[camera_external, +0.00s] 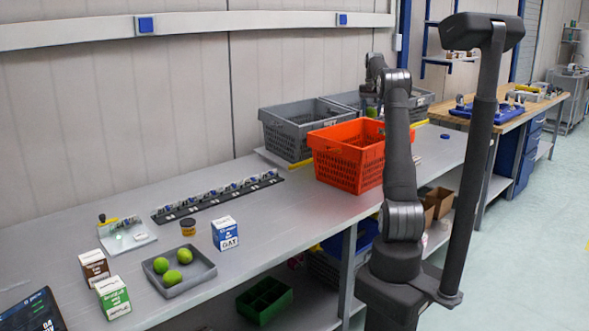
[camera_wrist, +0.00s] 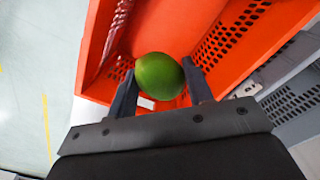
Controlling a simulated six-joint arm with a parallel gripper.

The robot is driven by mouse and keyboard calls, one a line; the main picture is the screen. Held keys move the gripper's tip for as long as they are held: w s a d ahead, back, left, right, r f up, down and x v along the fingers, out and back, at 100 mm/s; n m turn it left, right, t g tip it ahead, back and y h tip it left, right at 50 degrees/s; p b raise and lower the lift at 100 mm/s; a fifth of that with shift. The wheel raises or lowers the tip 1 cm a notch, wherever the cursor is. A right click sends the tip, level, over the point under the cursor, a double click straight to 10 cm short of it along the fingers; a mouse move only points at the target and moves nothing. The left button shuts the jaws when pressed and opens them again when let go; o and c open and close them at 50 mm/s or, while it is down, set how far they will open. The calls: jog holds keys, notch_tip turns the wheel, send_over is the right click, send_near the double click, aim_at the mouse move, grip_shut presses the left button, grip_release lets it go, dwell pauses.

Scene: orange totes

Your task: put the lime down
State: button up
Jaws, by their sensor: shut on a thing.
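A green lime (camera_wrist: 160,76) sits between the two dark fingers of my gripper (camera_wrist: 158,82) in the wrist view. My gripper is shut on it. The orange tote (camera_wrist: 225,45) fills the view behind the lime, and the lime appears over its inside. In the external view the lime (camera_external: 371,112) shows small under my gripper (camera_external: 370,97), beyond the orange tote's (camera_external: 347,168) back rim. The gap between lime and tote floor cannot be judged. Other limes (camera_external: 172,277) lie in a grey tray (camera_external: 205,275) at the front left.
Grey crates stand behind the orange tote, one at left (camera_external: 285,143) and one at right (camera_external: 418,104). A blue-and-white box (camera_external: 225,234), a small jar (camera_external: 187,227) and a dark rail (camera_external: 220,197) are on the bench. Bare bench lies left of the tote.

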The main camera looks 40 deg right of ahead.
notch_tip(320, 180, down, 28)
jog(key=shift+w+a+r, duration=0.1)
jog(key=shift+a+r, duration=0.05)
dwell(0.4)
jog(key=o, duration=1)
notch_tip(320, 180, up, 12)
